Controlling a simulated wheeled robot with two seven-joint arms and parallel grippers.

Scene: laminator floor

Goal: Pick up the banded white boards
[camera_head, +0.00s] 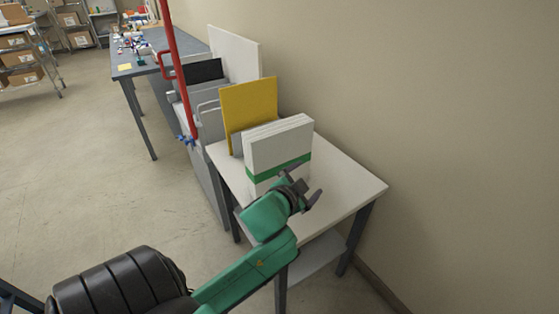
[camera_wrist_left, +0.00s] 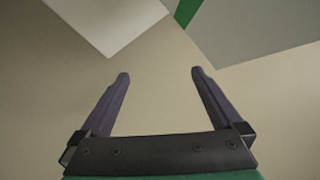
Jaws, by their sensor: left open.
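The banded white boards (camera_head: 280,146) stand upright as a stack on the small white table, with a green band around their lower part. In the left wrist view, a grey-white face with a green strip (camera_wrist_left: 250,30) at the upper right looks like the same boards. My left gripper (camera_head: 304,188) is in front of the boards' lower part and hides some of it. Its two dark fingers are apart with nothing between them, as the left wrist view (camera_wrist_left: 160,74) also shows. I cannot tell whether a finger touches the boards. My right gripper is not in view.
A yellow panel (camera_head: 249,112) stands just behind the boards. The small white table (camera_head: 345,186) has bare top to their right, close to the wall. A red upright pole (camera_head: 178,70) and a long workbench (camera_head: 140,68) are farther back. Open floor lies left.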

